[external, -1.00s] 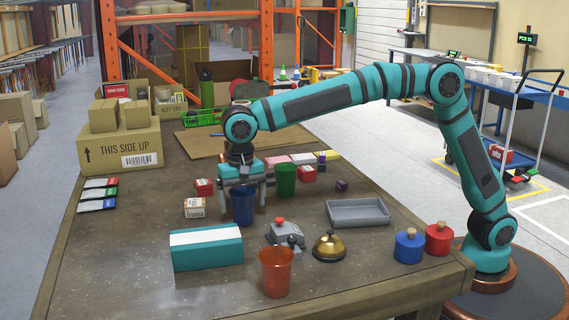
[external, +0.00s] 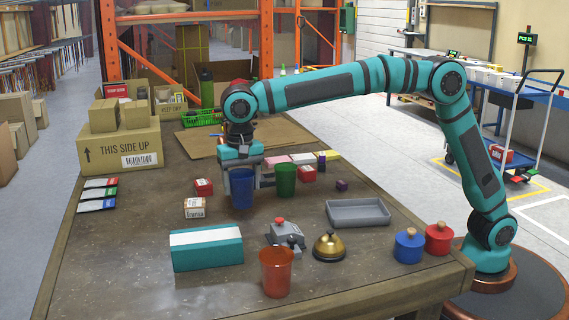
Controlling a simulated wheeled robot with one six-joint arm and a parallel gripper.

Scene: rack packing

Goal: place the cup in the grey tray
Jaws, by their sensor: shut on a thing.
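My gripper (external: 240,178) is shut on a blue cup (external: 242,190) and points down. The cup is upright and appears to be held a little above the table. The grey tray (external: 358,213) lies to the right of the cup, near the table's right side, and looks empty. A green cup (external: 286,180) stands just right of the held cup. A translucent red-orange cup (external: 276,272) stands near the front edge.
A grey device with a red button (external: 283,233) and a brass bell (external: 329,246) stand in front of the tray. A teal box (external: 207,248) is front left. Blue (external: 408,247) and red (external: 438,239) knobbed weights are at right. Small boxes (external: 302,160) lie behind the green cup.

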